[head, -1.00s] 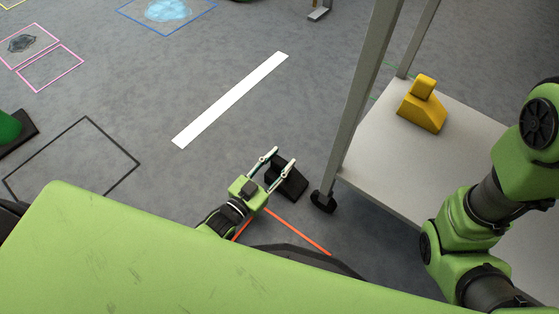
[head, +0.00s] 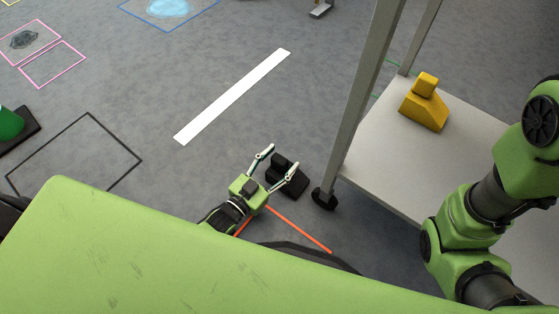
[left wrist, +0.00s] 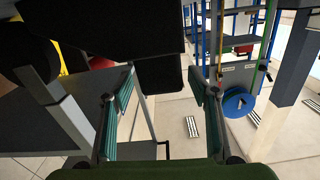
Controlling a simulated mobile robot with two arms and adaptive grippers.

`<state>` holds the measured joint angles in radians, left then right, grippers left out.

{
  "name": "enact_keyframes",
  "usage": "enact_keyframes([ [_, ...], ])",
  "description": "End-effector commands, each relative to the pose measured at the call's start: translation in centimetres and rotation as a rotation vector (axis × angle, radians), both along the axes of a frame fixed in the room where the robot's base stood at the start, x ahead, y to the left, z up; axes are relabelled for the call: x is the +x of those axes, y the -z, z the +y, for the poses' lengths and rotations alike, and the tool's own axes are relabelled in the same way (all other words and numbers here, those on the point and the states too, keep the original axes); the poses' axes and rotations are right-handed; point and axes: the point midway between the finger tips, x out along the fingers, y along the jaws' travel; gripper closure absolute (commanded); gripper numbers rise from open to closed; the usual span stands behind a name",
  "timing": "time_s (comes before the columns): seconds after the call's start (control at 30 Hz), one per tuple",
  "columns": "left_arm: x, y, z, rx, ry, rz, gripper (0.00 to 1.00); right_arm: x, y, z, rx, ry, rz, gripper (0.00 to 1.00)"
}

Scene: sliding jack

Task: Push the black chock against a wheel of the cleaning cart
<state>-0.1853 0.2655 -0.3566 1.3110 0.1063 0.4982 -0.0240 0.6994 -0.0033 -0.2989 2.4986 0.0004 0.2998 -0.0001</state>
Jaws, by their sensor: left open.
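The black chock (head: 289,180) stands on the grey floor, just left of the nearest wheel (head: 325,199) of the cleaning cart (head: 385,150). A narrow gap shows between chock and wheel. My left gripper (head: 281,160) is open, its two fingers spread on either side of the chock's raised part; I cannot tell whether they touch it. In the left wrist view a dark block, apparently the chock (left wrist: 158,75), fills the top centre between the open fingers (left wrist: 163,105). My right arm shows at the right of the head view, but its gripper is out of view.
A yellow wedge-shaped block (head: 424,106) sits on the cart's shelf. An orange-red floor line (head: 300,229) runs beside my left gripper. A white strip (head: 233,97) and coloured outlines mark the floor. The floor left of the chock is largely clear.

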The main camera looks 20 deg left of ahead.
Motion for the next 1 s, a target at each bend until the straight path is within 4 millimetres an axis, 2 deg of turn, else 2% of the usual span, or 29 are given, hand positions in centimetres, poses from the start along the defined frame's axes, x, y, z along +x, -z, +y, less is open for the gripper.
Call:
enact_keyframes([
  [0.03, -1.7, -0.5, -5.3, -0.114, -0.003, 0.027, 0.46, 0.0, -0.4, 0.0, 0.0, 0.0, 0.0, 0.6],
  [0.17, -2.6, -0.5, -4.2, -0.1, -0.003, 0.025, 0.46, 0.0, -0.4, 0.0, -0.002, 0.001, -0.001, 0.6],
  [0.6, -7.2, 0.3, 1.2, -0.031, 0.003, 0.016, 0.46, -0.1, -0.1, 0.1, -0.002, 0.002, -0.002, 0.6],
  [0.8, -7.8, 0.4, 2.3, -0.017, 0.002, 0.011, 0.46, -0.1, -0.1, 0.1, -0.003, 0.002, -0.002, 0.6],
  [1.0, -7.7, 0.3, 2.6, -0.013, 0.001, 0.008, 0.46, 0.0, 0.0, 0.1, -0.003, 0.001, -0.001, 0.6],
])
